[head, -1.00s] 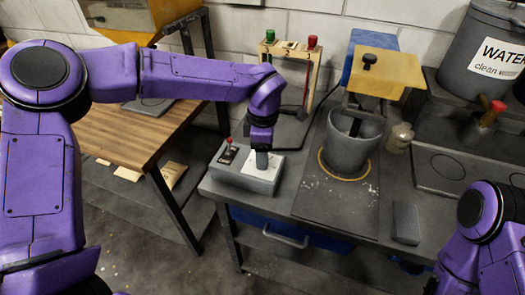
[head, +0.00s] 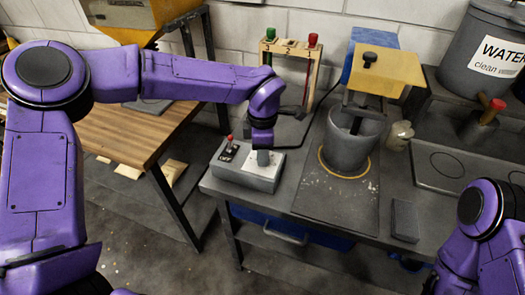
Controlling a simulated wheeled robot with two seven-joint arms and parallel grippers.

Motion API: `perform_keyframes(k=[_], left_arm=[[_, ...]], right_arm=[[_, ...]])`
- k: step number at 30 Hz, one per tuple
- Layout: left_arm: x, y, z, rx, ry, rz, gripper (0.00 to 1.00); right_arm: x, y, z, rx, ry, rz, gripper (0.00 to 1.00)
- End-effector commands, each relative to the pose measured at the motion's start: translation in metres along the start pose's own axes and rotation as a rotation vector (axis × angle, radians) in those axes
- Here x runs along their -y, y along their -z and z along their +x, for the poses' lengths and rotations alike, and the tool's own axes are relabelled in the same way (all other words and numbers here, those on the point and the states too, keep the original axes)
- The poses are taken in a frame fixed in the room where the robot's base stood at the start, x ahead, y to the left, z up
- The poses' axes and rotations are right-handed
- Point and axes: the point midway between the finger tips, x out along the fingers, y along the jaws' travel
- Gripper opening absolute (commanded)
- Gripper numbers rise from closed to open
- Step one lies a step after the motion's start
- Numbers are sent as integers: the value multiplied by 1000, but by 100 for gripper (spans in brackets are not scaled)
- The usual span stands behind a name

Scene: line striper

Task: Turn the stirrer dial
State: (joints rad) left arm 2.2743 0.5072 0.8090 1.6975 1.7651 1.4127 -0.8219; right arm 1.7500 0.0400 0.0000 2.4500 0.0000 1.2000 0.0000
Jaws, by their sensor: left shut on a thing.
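The grey control box (head: 230,177) sits at the left end of the grey bench. A switch with a red tip (head: 230,139) stands on its top left, on a dark plate. My left gripper (head: 263,158) points down over the right part of the box top, over a pale plate, and is shut on the stirrer dial there. The fingers hide the dial, so its setting cannot be read. The stirrer (head: 385,68) has a yellow head with a black knob, above a grey bucket (head: 349,144). My right arm shows at lower right, but its gripper is out of view.
A small wooden rack (head: 290,45) with a green and a red top stands behind the box. A grey block (head: 405,221) lies on the bench's front right. A water tank (head: 483,45) stands at back right. A wooden table (head: 130,140) is at left.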

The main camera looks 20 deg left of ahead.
Motion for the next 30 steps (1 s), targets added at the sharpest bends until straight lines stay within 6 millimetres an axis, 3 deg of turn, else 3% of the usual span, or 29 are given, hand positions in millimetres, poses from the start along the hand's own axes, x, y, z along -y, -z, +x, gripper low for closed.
perform_keyframes(k=[14,30], left_arm=[[0,0,0,2,0,-408,5],[-1,0,1,3,-2,-921,5]], right_arm=[[0,-1,2,0,0,0,37],[2,-7,18,0,0,0,37]])
